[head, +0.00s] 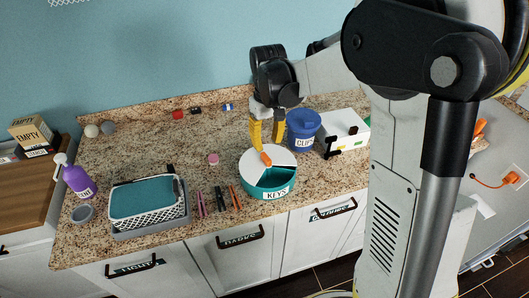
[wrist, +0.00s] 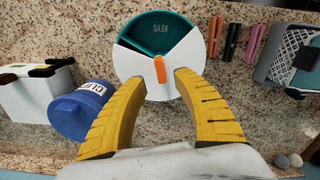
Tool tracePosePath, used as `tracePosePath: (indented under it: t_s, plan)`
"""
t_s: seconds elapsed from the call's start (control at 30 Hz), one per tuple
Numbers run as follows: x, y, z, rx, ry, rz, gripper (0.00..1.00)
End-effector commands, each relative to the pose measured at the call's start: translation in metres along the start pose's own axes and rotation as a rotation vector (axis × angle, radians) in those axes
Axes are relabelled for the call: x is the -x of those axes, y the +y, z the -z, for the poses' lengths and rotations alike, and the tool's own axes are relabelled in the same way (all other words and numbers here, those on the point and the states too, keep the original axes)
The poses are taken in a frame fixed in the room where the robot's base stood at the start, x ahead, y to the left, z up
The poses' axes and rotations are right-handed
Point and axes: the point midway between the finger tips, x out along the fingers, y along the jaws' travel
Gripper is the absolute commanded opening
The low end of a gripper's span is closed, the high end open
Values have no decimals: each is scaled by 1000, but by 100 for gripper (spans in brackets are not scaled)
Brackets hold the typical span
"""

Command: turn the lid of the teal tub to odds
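The teal tub (head: 268,189) stands near the counter's front edge. Its white lid (head: 257,158) has a cut-out wedge that shows the teal inside, with KEYS at the opening; in the wrist view the lid (wrist: 133,67) has this wedge at the top. An orange handle (head: 266,159) stands up on the lid; it also shows in the wrist view (wrist: 159,69). My gripper (head: 267,146) has yellow fingers, pointing down at the lid. In the wrist view its spread fingertips (wrist: 161,77) lie on either side of the handle, apart from it. No odds label is readable.
A blue lidded tub (head: 303,130) and a white box (head: 343,133) stand close on the right. Clothespins (head: 219,199) and a basket (head: 148,205) lie to the left. A pink disc (head: 213,158) is behind left. The counter's back middle is mostly clear.

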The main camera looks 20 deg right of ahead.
Motion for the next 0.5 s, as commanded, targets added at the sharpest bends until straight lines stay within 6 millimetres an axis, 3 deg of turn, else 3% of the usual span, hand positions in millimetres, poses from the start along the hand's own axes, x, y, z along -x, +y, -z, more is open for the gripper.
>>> tracePosePath:
  t_s: [0.03,0.2,0.5]
  plan:
    - [-14,0,0,0,0,0,36]
    - [-47,0,0,0,1,0,36]
    - [-72,0,0,-1,1,0,36]
